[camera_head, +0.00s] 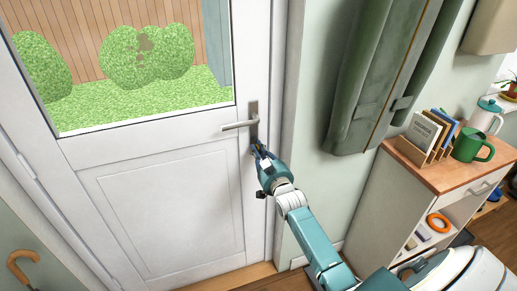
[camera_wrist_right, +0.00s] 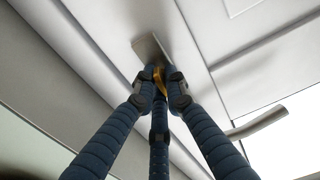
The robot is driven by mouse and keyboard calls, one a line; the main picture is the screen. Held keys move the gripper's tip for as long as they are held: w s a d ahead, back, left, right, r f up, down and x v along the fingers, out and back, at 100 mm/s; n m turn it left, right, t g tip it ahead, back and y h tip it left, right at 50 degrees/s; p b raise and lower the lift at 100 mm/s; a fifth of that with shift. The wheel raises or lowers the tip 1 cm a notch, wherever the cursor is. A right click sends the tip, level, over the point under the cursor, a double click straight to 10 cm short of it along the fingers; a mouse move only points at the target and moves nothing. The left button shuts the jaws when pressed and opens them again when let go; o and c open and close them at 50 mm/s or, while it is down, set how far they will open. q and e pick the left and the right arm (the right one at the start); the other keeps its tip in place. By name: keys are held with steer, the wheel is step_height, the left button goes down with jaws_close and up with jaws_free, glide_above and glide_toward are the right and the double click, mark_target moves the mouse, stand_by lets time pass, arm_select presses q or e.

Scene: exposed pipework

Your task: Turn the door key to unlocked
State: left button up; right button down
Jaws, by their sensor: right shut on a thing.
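The white door (camera_head: 165,195) has a glass upper pane and stands shut in its frame. Its lever handle (camera_head: 238,125) sits on a metal plate (camera_head: 254,108) at the door's right edge and points left. My right gripper (camera_head: 259,148) is at the plate, just below the lever. In the right wrist view, its dark blue fingers (camera_wrist_right: 159,88) are shut on the yellowish door key (camera_wrist_right: 159,76) at the plate (camera_wrist_right: 151,47). The fingers hide most of the key, so its turn angle cannot be told. The lever (camera_wrist_right: 262,121) shows beside the fingers. My left gripper is not in view.
A wooden-topped cabinet (camera_head: 428,178) below holds a letter rack (camera_head: 418,150) and a green mug (camera_head: 470,146). An umbrella handle (camera_head: 20,262) shows at the lower left.

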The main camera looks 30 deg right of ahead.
steer(key=shift+n, duration=0.4)
steer(key=c, duration=1.8)
jaws_free()
steer(key=v, duration=1.2)
steer(key=shift+f, duration=0.15)
